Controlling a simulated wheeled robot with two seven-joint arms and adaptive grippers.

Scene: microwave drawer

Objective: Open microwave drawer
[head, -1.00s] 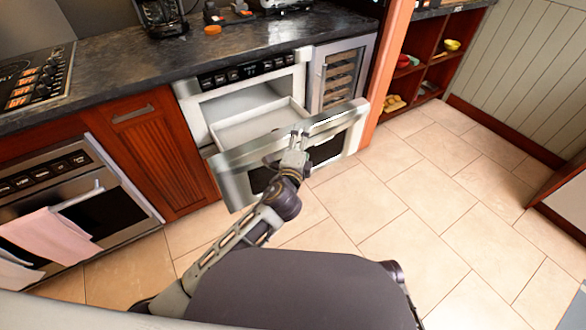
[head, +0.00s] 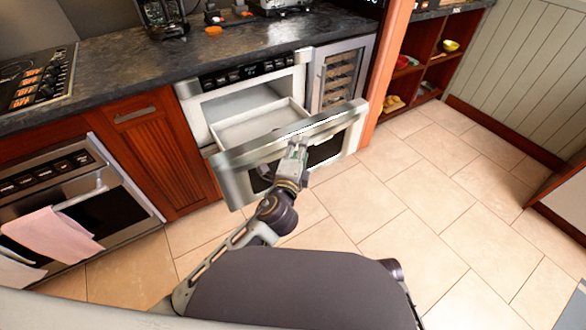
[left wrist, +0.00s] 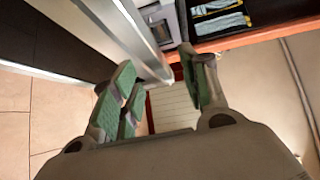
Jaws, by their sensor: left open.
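The microwave drawer (head: 245,132) is pulled out from its white and steel housing under the counter, and its empty pale interior shows. Its dark-windowed steel front (head: 236,186) faces the floor area before me, with a long bar handle (head: 335,122) along the top. My left gripper (head: 298,142) is at the middle of the front, by the handle. In the left wrist view the left gripper (left wrist: 160,68) has its green-padded fingers apart, with a silver bar (left wrist: 138,45) reaching into the space between them; contact cannot be told. My right gripper is not in view.
A control panel (head: 248,72) sits above the drawer. A glass-fronted cooler (head: 338,75) stands to its right, and a red-brown cabinet (head: 160,160) to its left. An oven with a pink towel (head: 52,236) is at far left. The tiled floor (head: 440,200) at right is clear.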

